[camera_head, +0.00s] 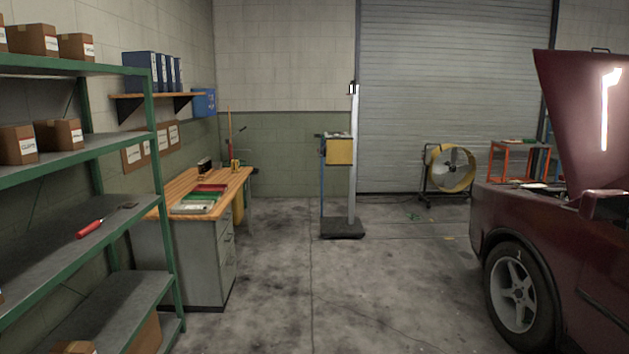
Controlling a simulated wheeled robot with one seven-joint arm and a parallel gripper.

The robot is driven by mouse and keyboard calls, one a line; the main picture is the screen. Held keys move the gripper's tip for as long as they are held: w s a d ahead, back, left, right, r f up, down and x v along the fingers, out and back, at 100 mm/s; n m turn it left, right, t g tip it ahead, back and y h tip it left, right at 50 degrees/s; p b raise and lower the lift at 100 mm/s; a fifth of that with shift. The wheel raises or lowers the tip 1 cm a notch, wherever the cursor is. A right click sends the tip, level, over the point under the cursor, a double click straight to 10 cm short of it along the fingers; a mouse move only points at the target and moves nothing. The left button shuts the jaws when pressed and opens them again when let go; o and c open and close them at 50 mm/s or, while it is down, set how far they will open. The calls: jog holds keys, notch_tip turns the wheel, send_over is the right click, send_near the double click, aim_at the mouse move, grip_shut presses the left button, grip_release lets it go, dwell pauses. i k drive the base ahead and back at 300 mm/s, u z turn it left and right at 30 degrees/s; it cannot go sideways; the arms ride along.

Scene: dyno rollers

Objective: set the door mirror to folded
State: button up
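The door mirror (604,204) is on the side of a dark red car at the right edge of the view. It is small and seen from a distance, and it appears to stick out from the car body. I cannot tell its exact fold position. The car (590,262) is cut off by the right edge, and its hood (580,120) is raised. My gripper is not in view.
A stand (341,230) is in the middle back, and a yellow fan (451,168) is by the shutter. The central floor is clear.

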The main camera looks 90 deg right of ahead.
aim_at(600, 206)
jog(key=z, duration=4.75)
jog(key=i, duration=3.05)
